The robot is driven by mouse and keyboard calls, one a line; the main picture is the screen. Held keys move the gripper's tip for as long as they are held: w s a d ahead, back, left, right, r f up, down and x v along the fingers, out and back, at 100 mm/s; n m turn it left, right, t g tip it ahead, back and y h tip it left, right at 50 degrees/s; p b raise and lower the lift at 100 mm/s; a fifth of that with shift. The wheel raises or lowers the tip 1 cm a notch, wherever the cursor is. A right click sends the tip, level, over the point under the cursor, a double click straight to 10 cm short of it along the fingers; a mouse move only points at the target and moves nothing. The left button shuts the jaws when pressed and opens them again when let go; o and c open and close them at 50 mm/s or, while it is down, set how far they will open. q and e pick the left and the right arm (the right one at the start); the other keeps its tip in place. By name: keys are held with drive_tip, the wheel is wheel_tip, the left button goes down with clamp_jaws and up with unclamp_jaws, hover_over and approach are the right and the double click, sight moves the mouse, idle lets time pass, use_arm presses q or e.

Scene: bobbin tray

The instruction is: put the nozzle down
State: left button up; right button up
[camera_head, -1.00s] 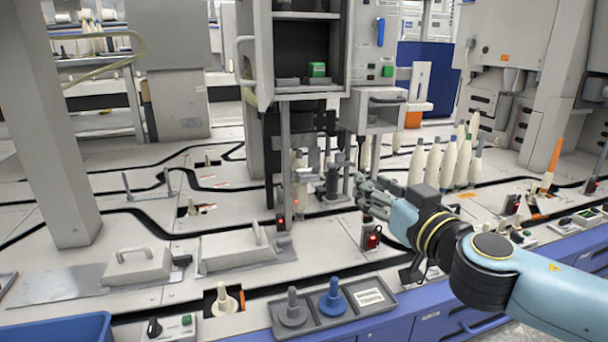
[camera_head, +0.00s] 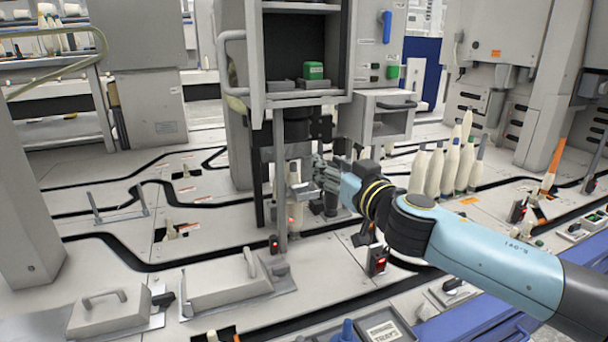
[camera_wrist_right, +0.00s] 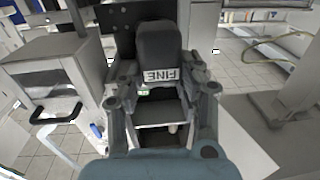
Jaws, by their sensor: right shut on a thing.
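My right gripper (camera_head: 306,184) is at the slim upright post beneath the grey machine cabinet, with its arm coming in from the right. In the right wrist view it is shut on a dark grey nozzle (camera_wrist_right: 158,48) with a white label reading "FINE". The nozzle's lower part is hidden between the fingers. In the head view the fingers and post hide most of it. My left gripper is not in view.
The tray (camera_head: 395,332) at the bottom edge holds a blue piece (camera_head: 347,330), partly cut off. The post (camera_head: 280,190) stands close to my gripper. White bobbins (camera_head: 450,165) stand to the right. Lidded metal covers (camera_head: 225,283) lie front left.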

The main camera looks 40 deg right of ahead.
drive_tip(key=w+d, duration=0.1)
drive_tip(key=w, duration=0.6)
drive_tip(key=w+d+p, duration=0.1)
drive_tip(key=w, duration=0.3)
drive_tip(key=shift+w+d+r, duration=0.1)
drive_tip(key=shift+d, duration=0.25)
drive_tip(key=f+b, duration=0.2)
drive_tip(key=f, duration=0.1)
drive_tip(key=shift+w+d+f+b, duration=0.1)
drive_tip(key=shift+w+f+b, duration=0.2)
drive_tip(key=shift+w, duration=0.1)
drive_tip(key=shift+f, duration=0.2)
wheel_tip(320, 180, down, 2)
drive_tip(key=shift+f+b, duration=0.15)
drive_tip(key=shift+b, duration=1)
drive_tip(key=shift+f, duration=0.3)
drive_tip(key=shift+f+b, duration=0.15)
drive_tip(key=shift+b, duration=0.2)
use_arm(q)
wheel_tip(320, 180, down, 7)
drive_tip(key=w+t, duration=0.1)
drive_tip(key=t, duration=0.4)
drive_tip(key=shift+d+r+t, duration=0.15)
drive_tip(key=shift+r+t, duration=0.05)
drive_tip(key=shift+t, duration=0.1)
use_arm(e)
drive_tip(key=shift+w, duration=0.2)
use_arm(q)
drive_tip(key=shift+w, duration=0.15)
